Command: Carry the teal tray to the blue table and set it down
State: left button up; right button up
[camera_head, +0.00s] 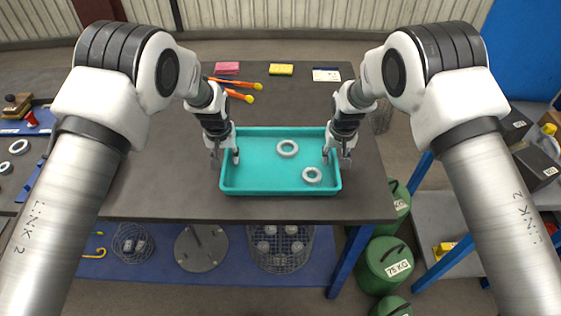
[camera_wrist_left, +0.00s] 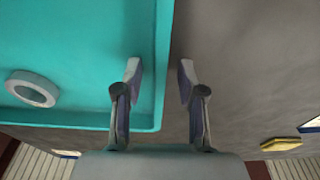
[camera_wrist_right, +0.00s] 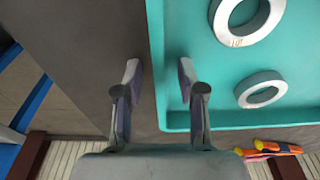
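The teal tray (camera_head: 280,190) sits on a dark grey tabletop with two pale grey rings (camera_head: 287,148) (camera_head: 312,175) in it. My left gripper (camera_head: 226,158) is open at the tray's left wall. In the left wrist view its fingers (camera_wrist_left: 160,72) stand on either side of that wall, with gaps. My right gripper (camera_head: 336,159) is open at the right wall. In the right wrist view its fingers (camera_wrist_right: 158,72) also straddle the wall, apart from it. I cannot identify the blue table for certain; a large blue surface (camera_head: 525,45) shows at the upper right.
The grey table (camera_head: 145,185) has blue legs. Behind the tray lie orange-handled tools (camera_head: 235,84), a pink block (camera_head: 227,68), a yellow block (camera_head: 281,70) and a white-and-blue card (camera_head: 326,74). Wire baskets (camera_head: 281,247) are below.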

pick_arm(q)
grip_shut()
pick_arm(e)
grip_shut()
pick_arm(q)
jog(key=shift+r, duration=0.1)
pick_arm(e)
jog(key=shift+r, duration=0.1)
